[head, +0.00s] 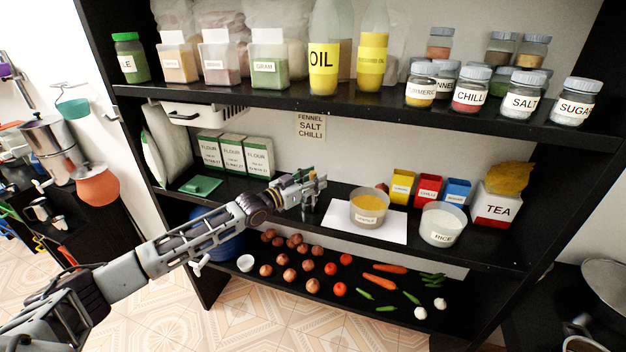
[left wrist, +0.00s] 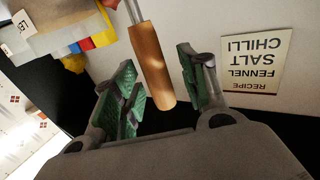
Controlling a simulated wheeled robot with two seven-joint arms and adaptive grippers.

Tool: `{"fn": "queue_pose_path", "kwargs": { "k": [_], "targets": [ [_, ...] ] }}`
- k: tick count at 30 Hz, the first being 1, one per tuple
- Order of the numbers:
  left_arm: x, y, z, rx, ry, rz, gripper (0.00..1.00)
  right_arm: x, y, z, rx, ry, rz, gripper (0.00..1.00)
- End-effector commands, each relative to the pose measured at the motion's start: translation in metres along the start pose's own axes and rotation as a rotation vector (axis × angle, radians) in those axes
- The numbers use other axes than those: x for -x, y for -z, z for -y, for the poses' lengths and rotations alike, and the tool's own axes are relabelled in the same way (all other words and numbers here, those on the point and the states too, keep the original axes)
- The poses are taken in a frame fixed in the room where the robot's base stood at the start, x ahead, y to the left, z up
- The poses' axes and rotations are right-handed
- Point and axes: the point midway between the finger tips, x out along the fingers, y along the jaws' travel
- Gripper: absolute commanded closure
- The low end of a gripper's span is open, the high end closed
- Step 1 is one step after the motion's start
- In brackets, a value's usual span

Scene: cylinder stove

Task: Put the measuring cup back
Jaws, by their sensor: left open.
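My left gripper (head: 313,183) reaches over the middle shelf from the left. It is open. In the left wrist view, a wooden handle (left wrist: 152,65) on a thin metal rod lies between the spread green-padded fingers of the gripper (left wrist: 158,98), with gaps on both sides. It looks like the measuring cup's handle; the cup end is outside the wrist view. In the head view a small grey metal part shows just below the gripper, too small to tell for sure. My right gripper is not in view.
A tub of yellow grain (head: 369,206) stands on a white sheet (head: 345,227), right of the gripper. A rice tub (head: 442,223), a tea box (head: 495,210) and small coloured boxes stand farther right. Flour boxes (head: 232,155) stand left. The shelf with jars hangs above.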

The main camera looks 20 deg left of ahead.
Motion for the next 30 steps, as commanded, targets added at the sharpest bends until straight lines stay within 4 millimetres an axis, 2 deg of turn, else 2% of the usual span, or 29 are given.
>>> {"fn": "queue_pose_path", "kwargs": {
  "k": [11, 30],
  "targets": [
    [0.006, 0.002, 0.0, 0.0, 0.001, 0.0, 0.57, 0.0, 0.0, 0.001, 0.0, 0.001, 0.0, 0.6],
    [0.052, 0.002, 0.0, 0.0, 0.001, 0.0, 0.57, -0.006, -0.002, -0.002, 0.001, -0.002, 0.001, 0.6]
  ]
}}
